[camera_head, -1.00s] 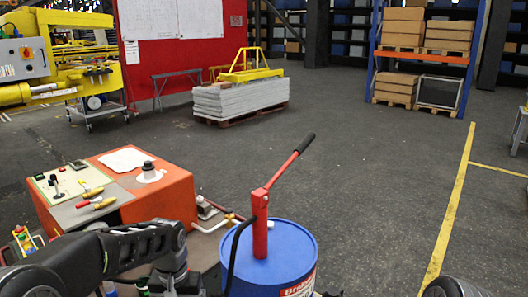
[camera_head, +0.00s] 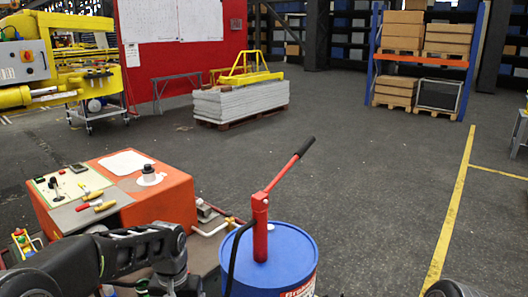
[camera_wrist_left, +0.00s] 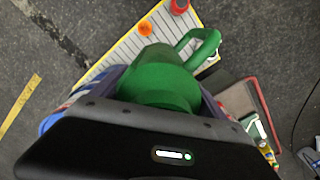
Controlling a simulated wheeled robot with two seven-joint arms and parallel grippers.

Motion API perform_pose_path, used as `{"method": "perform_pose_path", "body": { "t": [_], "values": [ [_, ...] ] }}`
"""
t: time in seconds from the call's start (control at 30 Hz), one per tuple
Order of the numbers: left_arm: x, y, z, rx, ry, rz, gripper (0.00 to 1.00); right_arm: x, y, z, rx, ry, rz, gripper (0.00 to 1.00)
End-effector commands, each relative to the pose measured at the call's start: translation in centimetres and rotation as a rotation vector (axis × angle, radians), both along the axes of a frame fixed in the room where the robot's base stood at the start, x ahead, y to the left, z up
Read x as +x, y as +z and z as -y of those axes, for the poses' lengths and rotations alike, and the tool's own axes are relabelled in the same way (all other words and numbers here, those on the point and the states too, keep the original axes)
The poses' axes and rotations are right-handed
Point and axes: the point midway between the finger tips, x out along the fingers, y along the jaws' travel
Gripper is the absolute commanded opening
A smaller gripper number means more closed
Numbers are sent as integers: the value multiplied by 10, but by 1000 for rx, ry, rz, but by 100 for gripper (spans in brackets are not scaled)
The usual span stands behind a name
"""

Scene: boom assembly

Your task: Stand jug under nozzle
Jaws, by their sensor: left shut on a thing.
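A green jug (camera_wrist_left: 160,78) with a loop handle shows in the left wrist view. My left gripper (camera_wrist_left: 160,104) is shut on it, and the jug covers most of the fingers. In the head view my left arm reaches in from the lower left, and its fingers are hidden. A red hand pump (camera_head: 260,228) with a raised lever stands on a blue drum (camera_head: 285,262). A black hose (camera_head: 231,262) curves down from the pump on its left. The hose's lower end and any nozzle are outside the frame. My right gripper is out of view.
An orange bench (camera_head: 160,200) left of the drum carries screwdrivers and small parts. A striped board (camera_wrist_left: 120,58) with an orange and a red item lies below the jug in the wrist view. The floor (camera_head: 370,200) right of the drum is clear.

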Motion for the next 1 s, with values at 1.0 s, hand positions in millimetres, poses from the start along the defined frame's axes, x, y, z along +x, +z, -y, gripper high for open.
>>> {"method": "perform_pose_path", "body": {
  "t": [1.0],
  "values": [
    [-40,-150,0,0,0,2,33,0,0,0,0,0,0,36]
  ]
}}
